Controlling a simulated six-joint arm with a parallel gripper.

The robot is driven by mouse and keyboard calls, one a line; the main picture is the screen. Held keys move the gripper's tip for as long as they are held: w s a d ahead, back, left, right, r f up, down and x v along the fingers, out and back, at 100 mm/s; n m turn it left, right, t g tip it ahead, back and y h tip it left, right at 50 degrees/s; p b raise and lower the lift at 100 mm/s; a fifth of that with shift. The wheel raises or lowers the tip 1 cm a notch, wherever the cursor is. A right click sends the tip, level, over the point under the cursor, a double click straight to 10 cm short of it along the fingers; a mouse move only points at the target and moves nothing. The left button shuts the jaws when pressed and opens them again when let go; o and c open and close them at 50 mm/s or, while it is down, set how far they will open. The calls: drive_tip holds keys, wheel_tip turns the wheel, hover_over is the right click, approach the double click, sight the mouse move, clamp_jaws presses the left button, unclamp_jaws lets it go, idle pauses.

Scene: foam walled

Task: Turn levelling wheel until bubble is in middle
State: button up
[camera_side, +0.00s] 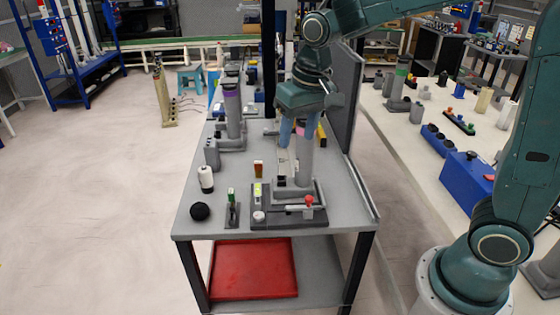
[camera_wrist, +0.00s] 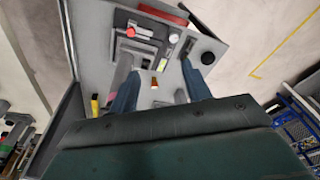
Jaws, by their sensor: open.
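A dark grey base plate (camera_side: 285,217) stands near the front of the table. It carries a level vial with a yellow-green window (camera_side: 257,192), a white round knob (camera_side: 258,216) and a red knob (camera_side: 309,201). I cannot tell which knob is the levelling wheel, and the bubble is too small to make out. In the wrist view the red knob (camera_wrist: 131,32) and white knob (camera_wrist: 174,38) lie beyond the fingers. My gripper (camera_side: 292,138) is high over the table, behind the plate, with blue fingers apart. In the wrist view my gripper (camera_wrist: 160,88) shows nothing between its fingertips.
A grey column (camera_side: 305,165) rises from the plate close to my gripper. A dark panel (camera_side: 345,95) borders the table's right side.

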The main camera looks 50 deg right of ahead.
drive_tip(key=shift+t, duration=0.3)
drive_tip(key=shift+s+d+r, duration=0.2)
drive_tip(key=shift+s+r, duration=0.35)
drive_tip(key=shift+s, duration=0.3)
drive_tip(key=shift+s+d+r, duration=0.2)
drive_tip(key=shift+s+r, duration=0.3)
drive_tip(key=shift+s, duration=0.35)
drive_tip(key=shift+n, duration=0.3)
drive_tip(key=s+d+r+n+t, duration=0.1)
drive_tip(key=s+d+n+t, duration=0.1)
drive_tip(key=s, duration=1.4)
drive_tip(key=shift+s+d+r+t, duration=0.25)
drive_tip(key=shift+s+t, duration=0.1)
drive_tip(key=shift+t, duration=0.15)
drive_tip(key=shift+c, duration=0.6)
drive_tip(key=shift+w, duration=0.15)
